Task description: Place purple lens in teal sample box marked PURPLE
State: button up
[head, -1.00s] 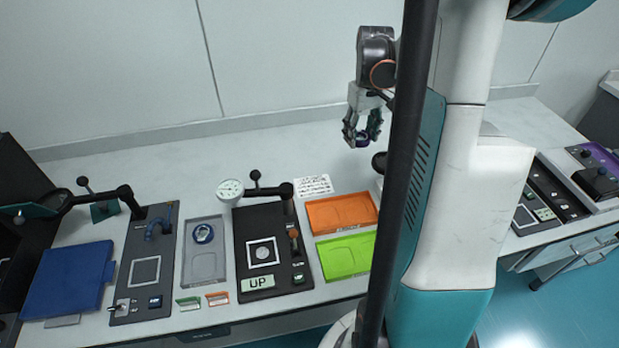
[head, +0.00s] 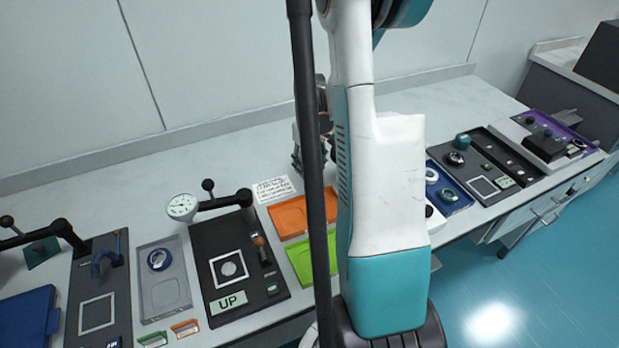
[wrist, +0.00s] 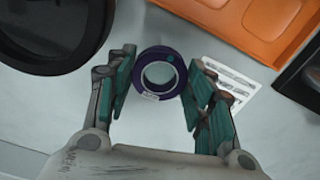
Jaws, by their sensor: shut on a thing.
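The purple lens (wrist: 160,52) is a dark purple ring with a pale label and a clear centre. In the wrist view it sits between the two teal-padded fingers of my gripper (wrist: 161,66), which is shut on it. In the head view my gripper (head: 298,160) hangs above the table's back part, partly hidden behind my own dark column and arm; the lens cannot be made out there. I cannot pick out a teal sample box marked PURPLE in either view.
An orange tray (head: 290,221) and a green tray (head: 302,262) lie in front of my gripper. A black panel marked UP (head: 205,240) lies left. A blue tray (head: 462,193) and a purple tray (head: 578,131) lie right. A large dark round thing (wrist: 18,52) is near the fingers.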

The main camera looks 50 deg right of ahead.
aim_at(310, 182)
jog(key=shift+f+b, duration=0.75)
jog(key=shift+f, duration=1.45)
jog(key=shift+f, duration=0.15)
jog(key=o, duration=1.1)
notch_tip(310, 182, up, 12)
jog(key=p, duration=0.4)
jog(key=shift+f, duration=0.1)
jog(key=shift+r, duration=0.3)
jog(key=shift+c, duration=1.3)
